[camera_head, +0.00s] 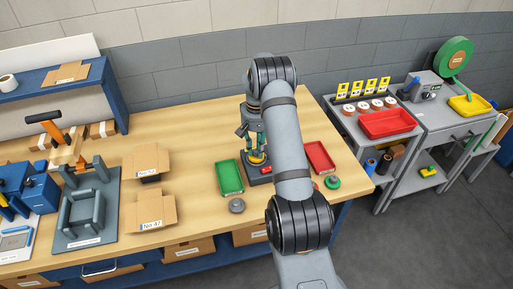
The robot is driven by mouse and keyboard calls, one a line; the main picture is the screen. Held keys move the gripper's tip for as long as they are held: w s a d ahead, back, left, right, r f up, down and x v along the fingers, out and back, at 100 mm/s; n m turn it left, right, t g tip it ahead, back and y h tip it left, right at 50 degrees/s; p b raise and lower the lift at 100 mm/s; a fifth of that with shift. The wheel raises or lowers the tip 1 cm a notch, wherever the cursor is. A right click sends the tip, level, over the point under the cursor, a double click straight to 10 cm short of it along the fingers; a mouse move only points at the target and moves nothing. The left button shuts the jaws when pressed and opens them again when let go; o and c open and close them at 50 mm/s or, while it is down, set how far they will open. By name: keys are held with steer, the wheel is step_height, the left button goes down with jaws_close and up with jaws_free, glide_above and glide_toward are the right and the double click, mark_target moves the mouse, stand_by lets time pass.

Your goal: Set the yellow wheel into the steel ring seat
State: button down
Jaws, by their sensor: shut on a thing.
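My gripper (255,150) points down over a dark fixture (258,181) in the middle of the wooden table, left of my arm. It is shut on the yellow wheel (257,158), a small patch of which shows at the fingertips. The wheel is low over the top of the fixture. I cannot tell whether it touches the fixture. The steel ring seat cannot be made out; the wheel and fingers cover that part of the fixture. A small red part shows on the fixture's front.
A green tray (230,190) and a grey round piece (236,206) lie left of the fixture. A red tray (319,158) and a green round piece (332,182) lie to the right. Cardboard boxes (151,209) and a grey clamp stand (85,212) are further left.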

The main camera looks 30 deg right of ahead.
mark_target(256, 151)
steer(key=shift+f+b, duration=0.3)
steer(key=c, duration=1.5)
jaws_free()
steer(key=shift+r, duration=0.1)
steer(key=shift+w+r, duration=0.1)
steer(key=shift+r, duration=0.5)
step_height(256, 151, up, 11)
steer(key=shift+r+b, duration=0.15)
steer(key=shift+b, duration=0.3)
